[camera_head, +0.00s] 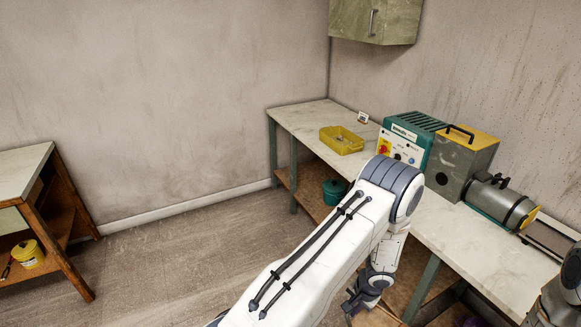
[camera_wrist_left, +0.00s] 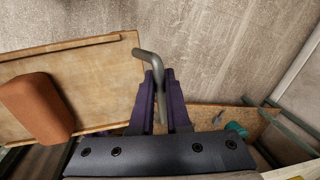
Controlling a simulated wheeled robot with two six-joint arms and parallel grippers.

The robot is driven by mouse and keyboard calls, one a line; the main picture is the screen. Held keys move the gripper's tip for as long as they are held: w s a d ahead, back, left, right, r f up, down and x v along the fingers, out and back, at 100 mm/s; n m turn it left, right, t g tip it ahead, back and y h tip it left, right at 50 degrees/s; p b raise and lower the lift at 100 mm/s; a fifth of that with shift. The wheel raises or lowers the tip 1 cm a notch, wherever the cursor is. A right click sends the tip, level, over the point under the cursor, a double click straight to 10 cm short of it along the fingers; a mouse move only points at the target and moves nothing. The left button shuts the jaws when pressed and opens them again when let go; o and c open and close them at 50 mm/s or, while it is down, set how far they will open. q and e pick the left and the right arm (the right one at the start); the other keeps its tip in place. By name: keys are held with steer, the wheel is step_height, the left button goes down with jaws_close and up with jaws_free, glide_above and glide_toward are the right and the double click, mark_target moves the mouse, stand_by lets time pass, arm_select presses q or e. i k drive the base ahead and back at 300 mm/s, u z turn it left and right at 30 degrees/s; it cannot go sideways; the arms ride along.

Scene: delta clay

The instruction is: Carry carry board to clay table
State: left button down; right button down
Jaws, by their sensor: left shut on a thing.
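My left gripper (camera_wrist_left: 160,95) has its purple fingers closed on a bent grey handle (camera_wrist_left: 150,62) in the left wrist view. Beside it, to the left, is a flat wooden board (camera_wrist_left: 95,82) with a raised strip, taken to be the carry board. A brown clay block (camera_wrist_left: 38,107) lies on it. In the head view, the left gripper (camera_head: 356,300) is low, in front of the long bench and partly hidden by my arm. The right gripper is out of view. I cannot tell which table is the clay table.
The long pale-topped bench (camera_head: 455,228) holds a yellow tray (camera_head: 341,140), a teal control box (camera_head: 408,140) and a grey machine (camera_head: 466,165). A wooden-legged table (camera_head: 22,168) stands at far left, with a yellow tub (camera_head: 28,254) on its shelf. Floor (camera_head: 185,250) between them is clear.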

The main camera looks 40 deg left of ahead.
mark_target(304, 120)
steer(key=u, duration=0.1)
steer(key=k, duration=0.2)
steer(key=u, duration=1.15)
steer(key=i, duration=0.8)
steer(key=u, duration=0.9)
steer(key=i, duration=1.05)
steer(key=u, duration=0.4)
steer(key=i, duration=2.05)
steer(key=z, duration=0.6)
steer(key=i, duration=0.8)
steer(key=z, duration=1.25)
steer(key=i, duration=0.5)
steer(key=z, duration=0.8)
steer(key=i, duration=0.35)
steer(key=z, duration=0.2)
